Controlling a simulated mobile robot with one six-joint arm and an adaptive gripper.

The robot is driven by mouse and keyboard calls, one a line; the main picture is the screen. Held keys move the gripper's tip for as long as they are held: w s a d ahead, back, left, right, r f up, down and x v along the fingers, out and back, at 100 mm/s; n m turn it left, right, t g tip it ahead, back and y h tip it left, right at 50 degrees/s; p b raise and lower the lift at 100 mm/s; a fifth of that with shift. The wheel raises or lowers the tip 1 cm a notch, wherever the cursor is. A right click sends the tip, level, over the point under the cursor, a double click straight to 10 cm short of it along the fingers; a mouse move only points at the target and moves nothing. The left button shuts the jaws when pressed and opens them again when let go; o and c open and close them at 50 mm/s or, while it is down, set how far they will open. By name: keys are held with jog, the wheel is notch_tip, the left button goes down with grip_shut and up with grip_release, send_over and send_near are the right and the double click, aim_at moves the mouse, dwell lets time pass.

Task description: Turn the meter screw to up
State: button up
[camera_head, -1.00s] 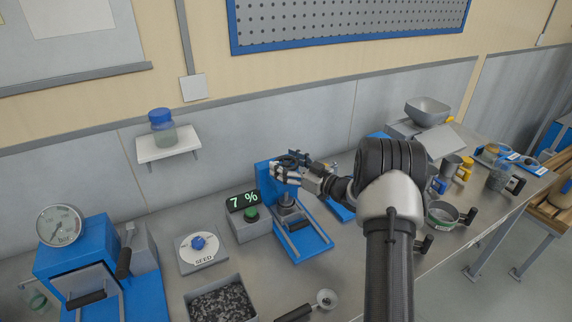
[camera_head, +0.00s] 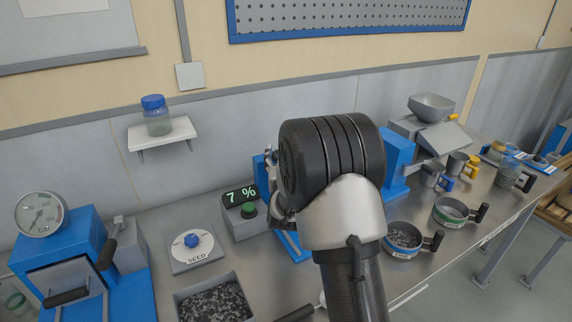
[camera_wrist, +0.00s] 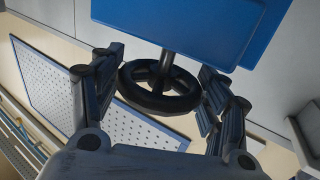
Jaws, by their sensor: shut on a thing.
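The meter screw's black handwheel (camera_wrist: 158,99) shows in the wrist view, on a dark stem below a blue frame. My gripper (camera_wrist: 162,78) has its fingers on both sides of the wheel rim and is shut on it. In the head view my arm's large black joint covers most of the gripper and the wheel. A strip of the blue meter frame (camera_head: 258,175) shows left of the arm. The meter display (camera_head: 241,196) reads 7 % and has a green button (camera_head: 249,210) under it.
A dial plate marked SEED (camera_head: 195,252) and a bin of dark grains (camera_head: 213,303) lie to the left. A blue press with a gauge (camera_head: 60,262) stands at far left. Handled pans (camera_head: 403,237) and cups (camera_head: 432,175) stand on the right. A jar (camera_head: 156,118) sits on the wall shelf.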

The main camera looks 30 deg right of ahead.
jog(key=m+g+h, duration=0.1)
jog(key=h, duration=0.1)
jog(key=m+g+h, duration=0.2)
jog(key=shift+w+a+r+m+h+p, duration=0.1)
jog(key=shift+w+a+m+h+p, duration=0.1)
jog(key=shift+m+h+p, duration=0.15)
jog(key=m+g+h+p, duration=0.1)
jog(key=m+g+h, duration=0.1)
jog(key=g, duration=0.1)
jog(key=m+g+h+p, duration=0.2)
jog(key=g, duration=0.1)
jog(key=shift+d+m, duration=0.1)
jog(key=shift+m, duration=0.25)
jog(key=m+g+h, duration=0.1)
jog(key=m+g, duration=0.1)
jog(key=g, duration=0.2)
jog(key=shift+s+m, duration=0.1)
jog(key=shift+m, duration=0.2)
jog(key=shift+d+m+g+h, duration=0.1)
jog(key=shift+m+g+h, duration=0.15)
jog(key=shift+m+g, duration=0.8)
jog(key=shift+g+b, duration=0.35)
jog(key=shift+g, duration=0.4)
jog(key=shift+r+m+g, duration=0.15)
jog(key=shift+m+g, duration=0.2)
jog(key=shift+g, duration=0.25)
jog(key=o, duration=0.8)
jog(key=shift+d, duration=0.15)
jog(key=shift+o, duration=1.3)
jog(key=shift+f, duration=0.2)
